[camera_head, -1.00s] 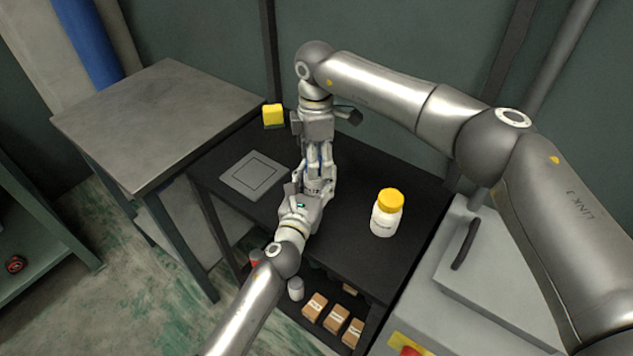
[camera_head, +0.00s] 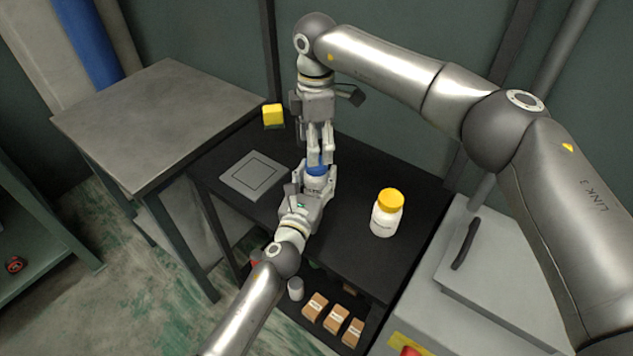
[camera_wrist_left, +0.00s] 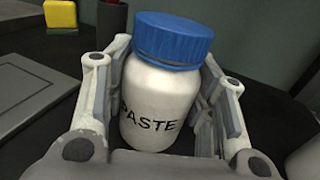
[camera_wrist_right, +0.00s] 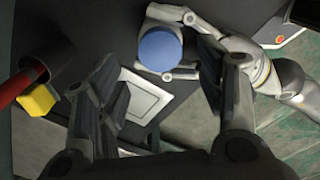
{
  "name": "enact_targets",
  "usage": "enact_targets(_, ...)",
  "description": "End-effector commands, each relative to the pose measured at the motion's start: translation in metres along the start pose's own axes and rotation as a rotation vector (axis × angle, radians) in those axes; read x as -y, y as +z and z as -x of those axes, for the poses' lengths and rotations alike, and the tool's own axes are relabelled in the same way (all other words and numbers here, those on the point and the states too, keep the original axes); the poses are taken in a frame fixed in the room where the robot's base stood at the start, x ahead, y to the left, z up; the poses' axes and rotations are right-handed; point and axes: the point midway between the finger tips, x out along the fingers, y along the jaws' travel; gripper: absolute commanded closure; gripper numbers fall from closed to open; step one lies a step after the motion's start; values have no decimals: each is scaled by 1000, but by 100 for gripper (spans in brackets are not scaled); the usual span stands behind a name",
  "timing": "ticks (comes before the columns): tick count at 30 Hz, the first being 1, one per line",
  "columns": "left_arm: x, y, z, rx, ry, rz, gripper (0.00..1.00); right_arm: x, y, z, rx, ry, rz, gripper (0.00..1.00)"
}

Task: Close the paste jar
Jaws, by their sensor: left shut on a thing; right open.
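The paste jar (camera_wrist_left: 160,105) is white, upright, with PASTE lettering, and shows largest in the left wrist view. Its blue lid (camera_wrist_left: 173,38) sits level on its top; I cannot tell how tightly. My left gripper (camera_head: 316,188) is shut around the jar's body on the black table. My right gripper (camera_head: 319,158) points down just above the blue lid (camera_head: 316,170). In the right wrist view its fingers (camera_wrist_right: 160,85) are apart and empty, with the lid (camera_wrist_right: 160,48) beyond them.
A white bottle with a yellow cap (camera_head: 387,213) stands right of the jar. A grey square plate (camera_head: 252,176) lies to the left, and a yellow block (camera_head: 272,114) is at the back. Small boxes (camera_head: 333,318) sit on the shelf below.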

Motion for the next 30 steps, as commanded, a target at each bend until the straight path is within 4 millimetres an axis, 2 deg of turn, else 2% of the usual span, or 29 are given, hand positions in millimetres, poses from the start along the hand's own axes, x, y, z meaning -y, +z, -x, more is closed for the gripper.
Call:
enact_targets(5, 0, 0, 0, 0, 0, 0, 100, 0, 0, 0, 0, 0, 23, 39)
enact_targets(11, 0, 0, 0, 0, 0, 0, 100, 0, 0, 3, 0, 1, 228, 39)
enact_targets(30, 0, 0, 0, 0, 0, 0, 100, 0, 0, 17, 1, 0, 1354, 39)
